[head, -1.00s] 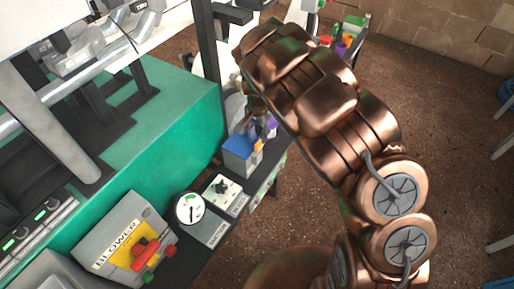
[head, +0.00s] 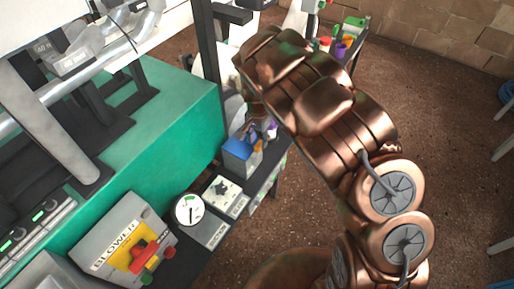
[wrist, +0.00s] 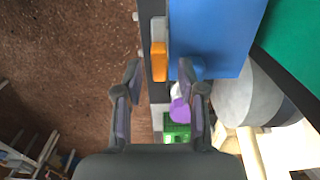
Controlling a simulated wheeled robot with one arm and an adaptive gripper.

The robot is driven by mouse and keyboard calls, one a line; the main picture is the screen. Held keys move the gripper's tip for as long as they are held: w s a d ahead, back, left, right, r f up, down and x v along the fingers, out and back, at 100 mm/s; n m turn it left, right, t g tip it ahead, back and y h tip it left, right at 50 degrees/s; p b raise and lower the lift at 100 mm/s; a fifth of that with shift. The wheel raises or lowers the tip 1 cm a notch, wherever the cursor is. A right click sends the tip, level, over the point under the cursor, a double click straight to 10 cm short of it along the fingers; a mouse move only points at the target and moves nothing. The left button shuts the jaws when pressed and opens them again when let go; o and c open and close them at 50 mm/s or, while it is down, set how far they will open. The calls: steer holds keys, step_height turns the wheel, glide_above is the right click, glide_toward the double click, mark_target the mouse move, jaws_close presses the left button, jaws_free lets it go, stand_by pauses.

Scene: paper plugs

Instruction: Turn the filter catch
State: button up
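A blue box (head: 238,158) stands on the dark ledge beside the green machine, with a small orange catch (head: 258,146) on its side. In the wrist view the blue box (wrist: 222,38) fills the top right, and the orange catch (wrist: 158,60) sits at its left edge. My gripper (wrist: 160,72) is open and empty, its two fingertips on either side of the catch's lower end as seen in that view. I cannot tell whether they touch it. In the head view the gripper is partly hidden by my arm.
A dial gauge (head: 189,210), a panel with a black star-shaped knob (head: 222,190) and a blower box with a red handle (head: 145,254) lie along the ledge. Purple (wrist: 180,110) and green (wrist: 177,131) things show between my fingers. Brown floor is open to the right.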

steer(key=shift+f, duration=1.25)
jaws_close()
